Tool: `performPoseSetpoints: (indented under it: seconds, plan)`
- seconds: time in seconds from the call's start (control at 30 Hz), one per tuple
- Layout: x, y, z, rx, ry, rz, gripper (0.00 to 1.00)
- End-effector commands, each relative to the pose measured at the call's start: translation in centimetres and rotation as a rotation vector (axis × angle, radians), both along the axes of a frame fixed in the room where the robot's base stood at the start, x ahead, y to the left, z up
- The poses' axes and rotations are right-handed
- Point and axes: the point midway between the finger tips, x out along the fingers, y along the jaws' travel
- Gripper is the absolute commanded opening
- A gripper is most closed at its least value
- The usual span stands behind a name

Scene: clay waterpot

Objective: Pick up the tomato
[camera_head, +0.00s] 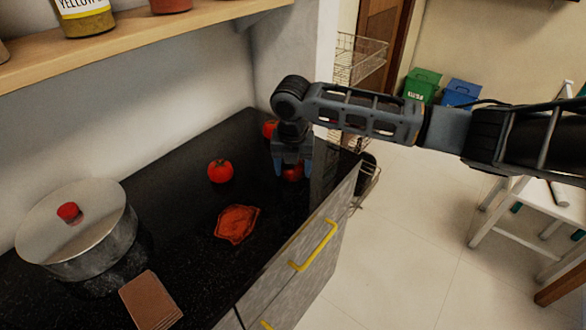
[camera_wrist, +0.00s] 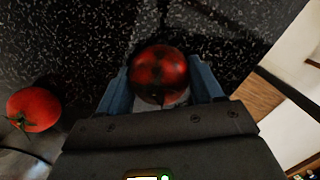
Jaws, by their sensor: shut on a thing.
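My gripper (camera_head: 292,170) points down at the right end of the black counter (camera_head: 180,262), shut on a red tomato (camera_head: 292,173). In the wrist view this tomato (camera_wrist: 160,74) sits between the two blue fingers of my gripper (camera_wrist: 161,88), with dark streaks on its skin. I cannot tell whether it touches the counter. A second tomato (camera_head: 220,171) stands on the counter to the left, apart from the gripper; it also shows at the left of the wrist view (camera_wrist: 34,109). Another red round thing (camera_head: 269,129) is partly hidden behind my arm.
An orange-red dish (camera_head: 237,223) lies on the counter nearer the front. A lidded metal pot (camera_head: 78,235) and a brown block (camera_head: 151,302) are at the left. A shelf (camera_head: 130,29) with jars hangs above. The counter's right edge is close to the gripper.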

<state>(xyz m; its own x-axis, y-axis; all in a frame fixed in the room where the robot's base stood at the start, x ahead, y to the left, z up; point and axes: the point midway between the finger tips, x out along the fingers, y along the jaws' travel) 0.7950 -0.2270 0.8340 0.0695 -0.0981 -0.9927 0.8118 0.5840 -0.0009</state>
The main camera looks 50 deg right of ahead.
Motion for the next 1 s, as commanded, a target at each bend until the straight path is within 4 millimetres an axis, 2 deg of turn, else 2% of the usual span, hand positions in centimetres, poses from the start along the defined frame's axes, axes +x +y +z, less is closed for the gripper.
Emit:
performPoseSetpoints:
  seconds: [0.27,0.47,0.8,1.0]
  plan:
    - [0.1,0.0,0.8,0.000,-0.003,0.000,0.33]
    - [0.1,-0.1,3.8,-0.001,-0.004,0.000,0.33]
    - [-5.0,-5.3,8.3,-0.001,-0.004,-0.004,0.33]
    - [-7.0,-7.5,10.1,-0.001,-0.002,-0.003,0.33]
